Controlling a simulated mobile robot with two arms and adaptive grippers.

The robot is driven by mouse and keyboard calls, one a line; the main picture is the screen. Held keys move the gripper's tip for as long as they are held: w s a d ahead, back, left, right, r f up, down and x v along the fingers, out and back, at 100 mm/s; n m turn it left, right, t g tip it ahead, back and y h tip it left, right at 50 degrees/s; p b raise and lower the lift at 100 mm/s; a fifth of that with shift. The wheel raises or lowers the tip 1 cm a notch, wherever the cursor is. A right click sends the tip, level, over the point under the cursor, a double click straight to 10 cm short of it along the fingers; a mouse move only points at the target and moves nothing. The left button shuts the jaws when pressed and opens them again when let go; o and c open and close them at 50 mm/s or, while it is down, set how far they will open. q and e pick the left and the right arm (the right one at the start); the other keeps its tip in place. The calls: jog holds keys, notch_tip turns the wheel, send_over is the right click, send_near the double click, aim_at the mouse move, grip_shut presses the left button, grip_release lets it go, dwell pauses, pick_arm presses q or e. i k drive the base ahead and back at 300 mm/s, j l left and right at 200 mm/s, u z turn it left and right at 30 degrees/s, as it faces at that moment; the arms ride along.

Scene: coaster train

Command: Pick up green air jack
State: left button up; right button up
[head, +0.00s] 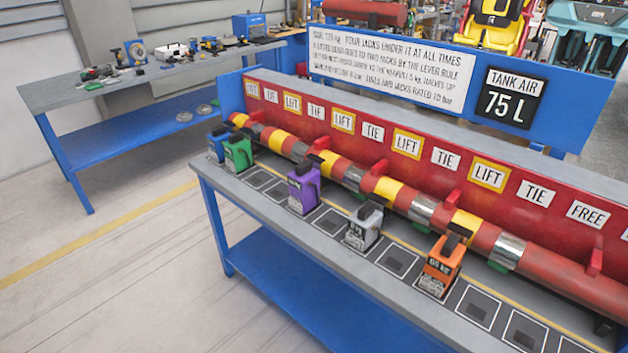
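The green air jack (238,154) stands upright near the left end of the grey bench top, in front of the red pipe. A blue jack (217,144) stands close beside it on its left, partly hidden behind it. Both have dark tops. Neither of my grippers shows in the head view.
A purple jack (303,187), a grey jack (364,226) and an orange jack (440,266) stand along the bench (262,202) front. The red and yellow pipe (340,172) runs behind them under a labelled red panel. Clear floor (110,270) lies left of the bench.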

aim_at(239, 154)
jog(key=i+j+z, duration=0.25)
jog(key=i+j, duration=0.95)
